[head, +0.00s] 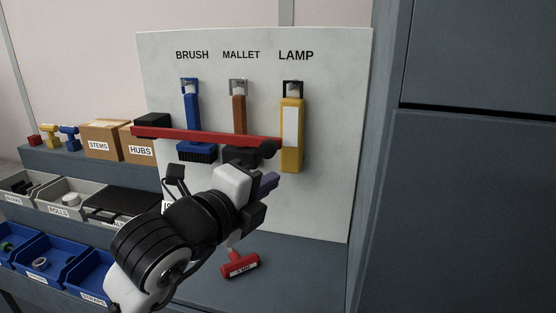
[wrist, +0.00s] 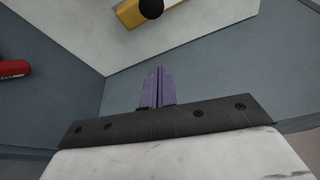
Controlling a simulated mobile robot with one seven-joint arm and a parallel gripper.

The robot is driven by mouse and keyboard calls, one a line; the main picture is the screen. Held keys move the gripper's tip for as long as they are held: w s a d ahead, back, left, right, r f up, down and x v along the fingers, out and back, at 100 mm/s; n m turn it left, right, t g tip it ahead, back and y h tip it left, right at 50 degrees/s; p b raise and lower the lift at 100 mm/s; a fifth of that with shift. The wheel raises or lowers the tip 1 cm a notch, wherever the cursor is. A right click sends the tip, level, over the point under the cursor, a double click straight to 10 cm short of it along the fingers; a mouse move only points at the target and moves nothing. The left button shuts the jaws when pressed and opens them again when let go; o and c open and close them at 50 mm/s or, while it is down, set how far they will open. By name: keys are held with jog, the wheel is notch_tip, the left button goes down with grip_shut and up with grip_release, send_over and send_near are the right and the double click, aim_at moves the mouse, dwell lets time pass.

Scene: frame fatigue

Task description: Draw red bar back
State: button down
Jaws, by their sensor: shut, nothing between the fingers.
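The knob also shows at the top of the wrist view (wrist: 151,8), in front of the lamp. My gripper (head: 268,183) has purple fingers, pressed together and empty, below the knob and apart from it in the picture. The fingers also show in the wrist view (wrist: 158,86). The red bar itself is not seen there.
The blue brush (head: 190,110), brown mallet (head: 239,115) and yellow lamp (head: 292,150) hang on the white panel (head: 330,100). A red-handled tool (head: 240,264) lies on the bench below. Bins and cardboard boxes (head: 102,140) stand left. A grey cabinet (head: 470,200) stands right.

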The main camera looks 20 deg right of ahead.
jog(key=w+d+p, duration=0.4)
jog(key=w+p, duration=0.1)
jog(key=w, duration=0.3)
jog(key=shift+d, duration=0.4)
jog(key=shift+w+r, duration=0.1)
jog(key=w+a+b, duration=0.3)
jog(key=w+a, duration=0.5)
jog(key=a, duration=0.4)
jog(key=w+a+b, duration=0.3)
jog(key=w+a, duration=0.6)
jog(key=a, duration=0.4)
jog(key=shift+a+b, duration=0.2)
jog(key=shift+b, duration=0.2)
jog(key=shift+r, duration=0.1)
